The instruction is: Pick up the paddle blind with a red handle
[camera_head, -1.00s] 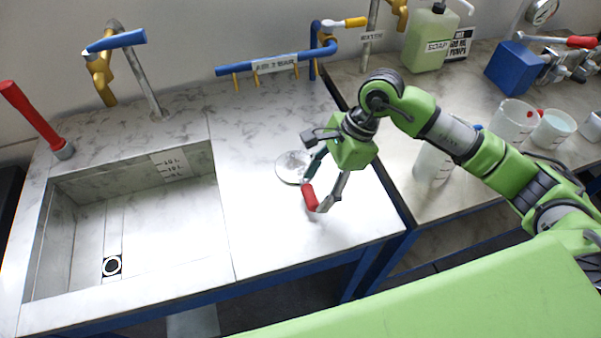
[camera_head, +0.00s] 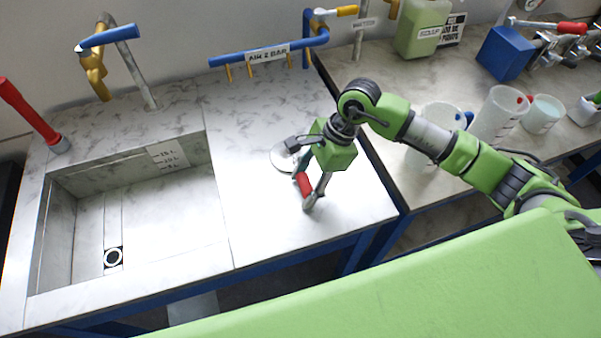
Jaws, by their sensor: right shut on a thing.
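The paddle blind (camera_head: 284,158) shows as a pale round disc over the marble worktop, just left of my right gripper. Its red handle (camera_head: 304,184) is between the fingers of my right gripper (camera_head: 306,190). The gripper points down and is shut on the handle. Part of the blind is hidden behind the gripper, and I cannot tell whether the disc touches the worktop. My left gripper is not in view.
A sink (camera_head: 140,220) is set into the marble worktop (camera_head: 270,225) at the left. A blue air pipe (camera_head: 240,59) runs along the back. The worktop in front of the gripper is free.

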